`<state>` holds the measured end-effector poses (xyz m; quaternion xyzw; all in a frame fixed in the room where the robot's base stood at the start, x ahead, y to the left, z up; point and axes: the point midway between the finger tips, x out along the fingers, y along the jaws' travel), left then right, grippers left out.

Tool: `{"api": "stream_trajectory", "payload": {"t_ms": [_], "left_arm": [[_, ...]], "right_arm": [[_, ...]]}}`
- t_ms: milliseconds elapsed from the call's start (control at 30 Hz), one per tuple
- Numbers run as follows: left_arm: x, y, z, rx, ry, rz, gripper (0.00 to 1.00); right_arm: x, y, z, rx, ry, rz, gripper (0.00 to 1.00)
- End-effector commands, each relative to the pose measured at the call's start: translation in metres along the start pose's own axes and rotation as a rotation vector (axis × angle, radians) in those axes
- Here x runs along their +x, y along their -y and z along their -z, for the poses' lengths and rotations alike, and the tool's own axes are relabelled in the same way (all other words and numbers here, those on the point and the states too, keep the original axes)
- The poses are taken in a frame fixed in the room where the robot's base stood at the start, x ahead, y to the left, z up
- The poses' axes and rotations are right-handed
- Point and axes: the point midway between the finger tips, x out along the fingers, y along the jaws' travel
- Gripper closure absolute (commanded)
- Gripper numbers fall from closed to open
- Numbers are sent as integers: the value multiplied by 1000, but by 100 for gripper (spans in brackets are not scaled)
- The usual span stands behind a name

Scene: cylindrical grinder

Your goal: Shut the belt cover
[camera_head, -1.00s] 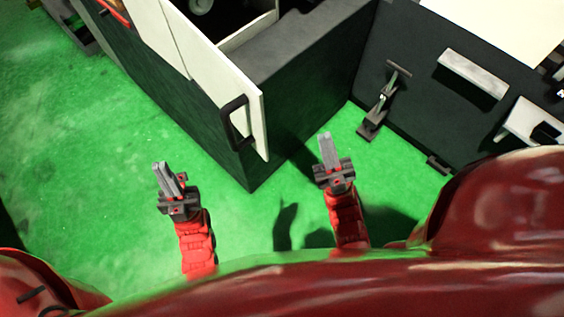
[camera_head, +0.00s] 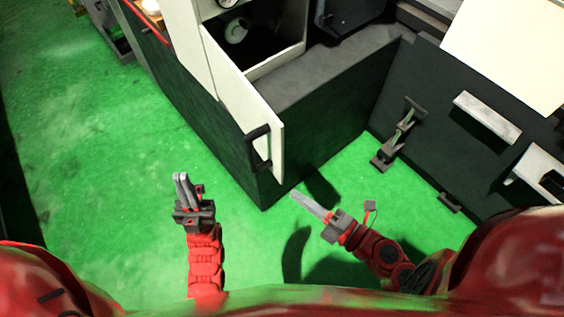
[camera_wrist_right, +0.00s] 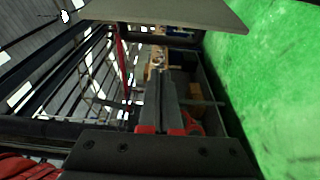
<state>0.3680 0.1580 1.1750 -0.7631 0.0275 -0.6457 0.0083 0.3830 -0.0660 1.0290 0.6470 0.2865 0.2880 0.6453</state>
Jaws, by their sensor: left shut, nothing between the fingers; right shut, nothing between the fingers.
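The belt cover (camera_head: 237,85) is a white panel with a black handle (camera_head: 257,147) near its outer end. It stands open, swung out from the machine's white-framed opening (camera_head: 272,62). My left gripper (camera_head: 181,178) is shut and empty over the green floor, left of the handle and apart from it. My right gripper (camera_head: 296,195) is shut and empty, below and right of the handle, its fingers pointing up and left near the dark machine's lower corner. In the right wrist view the right gripper's closed fingers (camera_wrist_right: 160,100) point away, touching nothing I can make out.
The dark machine base (camera_head: 320,120) fills the middle. A dark panel with a lever (camera_head: 398,135) and white brackets (camera_head: 487,117) stands at the right. Green floor (camera_head: 110,200) is clear at the left. A pulley-like round part (camera_head: 237,31) shows inside the opening.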

Motion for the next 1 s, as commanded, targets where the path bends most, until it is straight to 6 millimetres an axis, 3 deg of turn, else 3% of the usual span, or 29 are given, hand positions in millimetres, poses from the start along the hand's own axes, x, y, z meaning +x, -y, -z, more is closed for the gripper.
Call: {"api": "stream_trajectory", "payload": {"t_ms": [633, 1000], "left_arm": [[0, 0, 0, 0, 0, 0, 100], [11, 0, 2, 0, 0, 0, 100]], "right_arm": [[52, 1, 2, -3, -5, 3, 100], [84, 0, 0, -1, -1, 4, 100]]}}
